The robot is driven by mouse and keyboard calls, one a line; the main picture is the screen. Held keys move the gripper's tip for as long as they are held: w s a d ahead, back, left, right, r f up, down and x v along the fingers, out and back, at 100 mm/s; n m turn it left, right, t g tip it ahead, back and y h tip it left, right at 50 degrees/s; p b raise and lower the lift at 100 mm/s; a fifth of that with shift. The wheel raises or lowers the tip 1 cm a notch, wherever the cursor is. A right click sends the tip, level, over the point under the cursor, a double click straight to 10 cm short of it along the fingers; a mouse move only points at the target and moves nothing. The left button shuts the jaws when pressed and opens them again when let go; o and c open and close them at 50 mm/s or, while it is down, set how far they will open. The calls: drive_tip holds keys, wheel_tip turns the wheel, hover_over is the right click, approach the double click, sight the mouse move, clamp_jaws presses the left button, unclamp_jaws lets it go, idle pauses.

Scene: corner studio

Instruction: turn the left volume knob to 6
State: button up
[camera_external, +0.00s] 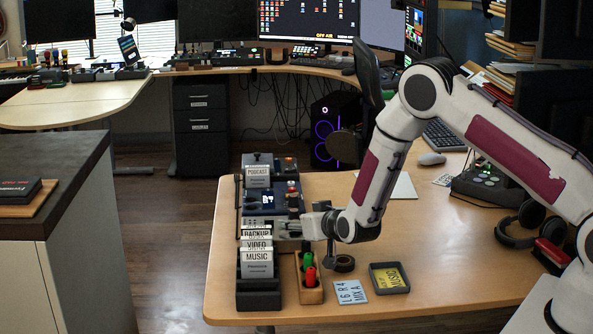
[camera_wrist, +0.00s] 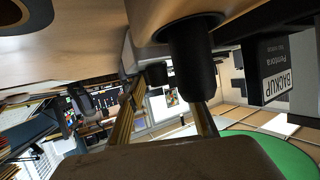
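A dark blue and grey device (camera_external: 258,203) with a small lit display stands at the left of the desk. Dark knobs (camera_external: 293,203) show along its right side; their markings are too small to read. My gripper (camera_external: 290,229) reaches in from the right, low beside the device's front end, and partly hides it. In the wrist view a large black cylindrical knob (camera_wrist: 190,60) is close in front of me, with a smaller black knob (camera_wrist: 156,73) beyond it. I cannot tell if my fingers touch a knob, or which knob is the left volume one.
Upright cards (camera_external: 257,257) stand in a black holder in front; the BACKUP card (camera_wrist: 277,82) is close in the wrist view.

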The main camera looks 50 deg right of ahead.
drive_tip(key=v, duration=1.1)
drive_tip(key=shift+s+a+r, duration=0.1)
idle(0.5)
